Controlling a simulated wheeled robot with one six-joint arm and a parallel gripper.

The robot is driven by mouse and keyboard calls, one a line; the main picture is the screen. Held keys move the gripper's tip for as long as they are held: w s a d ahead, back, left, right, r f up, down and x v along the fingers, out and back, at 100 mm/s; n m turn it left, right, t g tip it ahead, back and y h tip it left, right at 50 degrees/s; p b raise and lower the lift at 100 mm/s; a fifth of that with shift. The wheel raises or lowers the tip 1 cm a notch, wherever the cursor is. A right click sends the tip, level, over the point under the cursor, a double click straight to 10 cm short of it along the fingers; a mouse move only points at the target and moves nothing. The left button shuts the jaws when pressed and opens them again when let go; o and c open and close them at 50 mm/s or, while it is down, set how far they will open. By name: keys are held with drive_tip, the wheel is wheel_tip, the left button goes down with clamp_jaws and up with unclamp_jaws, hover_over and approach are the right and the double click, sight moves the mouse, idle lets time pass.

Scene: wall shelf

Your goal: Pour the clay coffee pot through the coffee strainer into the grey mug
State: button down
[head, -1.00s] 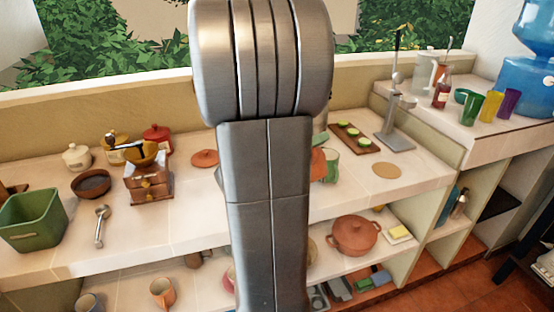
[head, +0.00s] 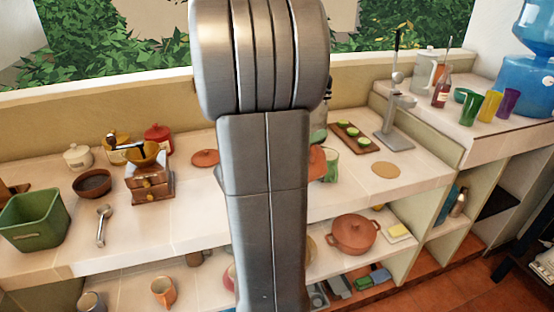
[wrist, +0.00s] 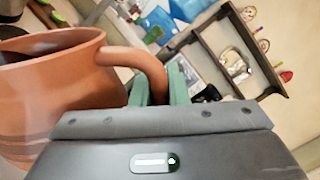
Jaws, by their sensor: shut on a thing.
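The clay coffee pot (wrist: 50,85) is large at the left of the wrist view, a reddish-brown body with a curved handle (wrist: 145,62). My gripper (wrist: 158,85) has its green fingers shut on that handle. I cannot make out the coffee strainer.
A round tan mat (head: 386,170) lies on clear counter.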

drive_tip(key=shift+w+a+r+n+p, duration=0.2)
drive_tip(key=shift+w+r+n+p, duration=0.15)
drive_tip(key=shift+r+n+p, duration=0.3)
idle(2.2)
drive_tip(key=f+b, duration=0.1)
drive_tip(key=f+m+b, duration=0.1)
drive_tip(key=s+f+m+b, duration=0.1)
drive_tip(key=shift+d+b, duration=0.35)
drive_tip(key=shift+b, duration=0.05)
drive_tip(key=shift+s+d+r+m, duration=0.35)
drive_tip(key=shift+s+m, duration=0.1)
drive_tip(key=shift+m, duration=0.15)
drive_tip(key=shift+s+d+r+m, duration=0.2)
drive_tip(key=shift+s+r+m, duration=0.15)
drive_tip(key=shift+s+m, duration=0.15)
drive_tip(key=shift+w+f+m+g+b, duration=0.1)
drive_tip(key=shift+f+m+g+b, duration=0.2)
drive_tip(key=shift+b, duration=0.2)
drive_tip(key=s+d+f+m+b, duration=0.3)
drive_tip(key=s+f+m+b, duration=0.2)
drive_tip(key=b, duration=0.7)
drive_tip(key=shift+d+f+m, duration=0.4)
drive_tip(key=shift+f+m, duration=0.35)
drive_tip(key=shift+m, duration=0.4)
drive_tip(key=shift+s, duration=0.15)
